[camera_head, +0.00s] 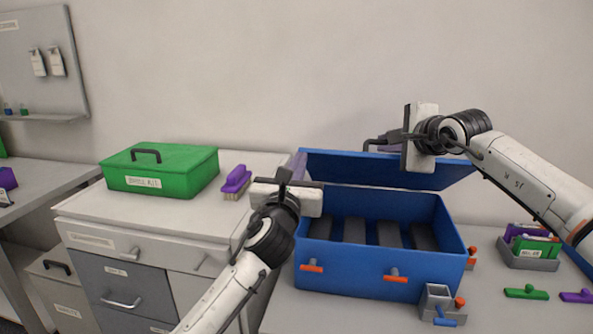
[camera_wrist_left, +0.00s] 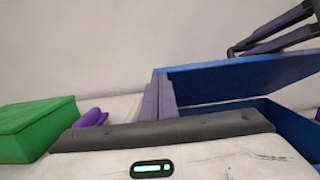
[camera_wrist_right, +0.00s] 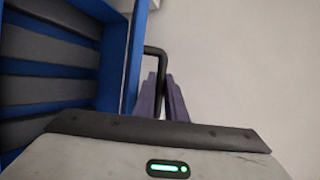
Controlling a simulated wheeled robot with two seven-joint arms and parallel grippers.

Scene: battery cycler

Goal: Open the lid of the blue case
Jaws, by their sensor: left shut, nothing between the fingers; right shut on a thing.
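The blue case (camera_head: 370,262) stands on the right-hand bench with its lid (camera_head: 385,169) raised and tilted up at the back. The dark slotted inside shows below the lid. My right gripper (camera_head: 378,144) is at the upper far side of the lid, shut on the black lid handle (camera_wrist_right: 156,62). In the right wrist view its purple fingers (camera_wrist_right: 162,98) meet at the handle. My left gripper (camera_head: 299,163) is shut and empty beside the lid's left edge. In the left wrist view its fingers (camera_wrist_left: 158,98) stand close to the lid (camera_wrist_left: 235,78); I cannot tell whether they touch.
A green box (camera_head: 160,170) and a purple brush (camera_head: 236,181) lie on the left cabinet. A grey holder (camera_head: 436,300) stands at the case's front right. A grey tray (camera_head: 527,262) with coloured items and a green tool (camera_head: 526,292) lie on the right.

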